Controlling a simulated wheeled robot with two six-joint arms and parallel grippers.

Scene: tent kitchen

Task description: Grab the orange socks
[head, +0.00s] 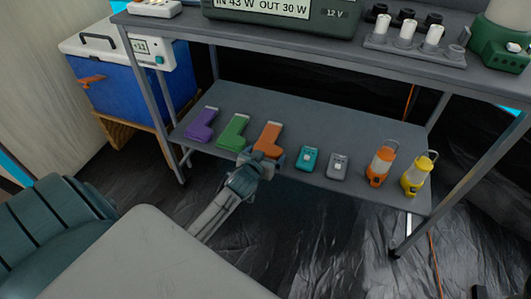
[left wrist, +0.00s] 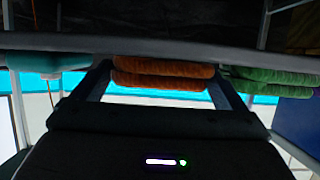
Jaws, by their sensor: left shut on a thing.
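The orange socks (head: 268,137) lie on the lower grey shelf (head: 330,115), near its front edge, between the green socks and a teal device. My left gripper (head: 262,162) reaches in at the shelf's front edge and is shut on the near end of the orange socks. In the left wrist view the orange socks (left wrist: 162,74) sit between the two fingers (left wrist: 162,88), with the green socks (left wrist: 270,82) just outside to the right. The gripper hides the near end of the orange socks in the head view. My right gripper is not in view.
Green socks (head: 233,132) and purple socks (head: 202,124) lie left of the orange ones. A teal device (head: 308,158), a grey device (head: 338,166), an orange lantern (head: 380,167) and a yellow lantern (head: 418,175) stand to the right. A blue cooler (head: 125,95) is at left.

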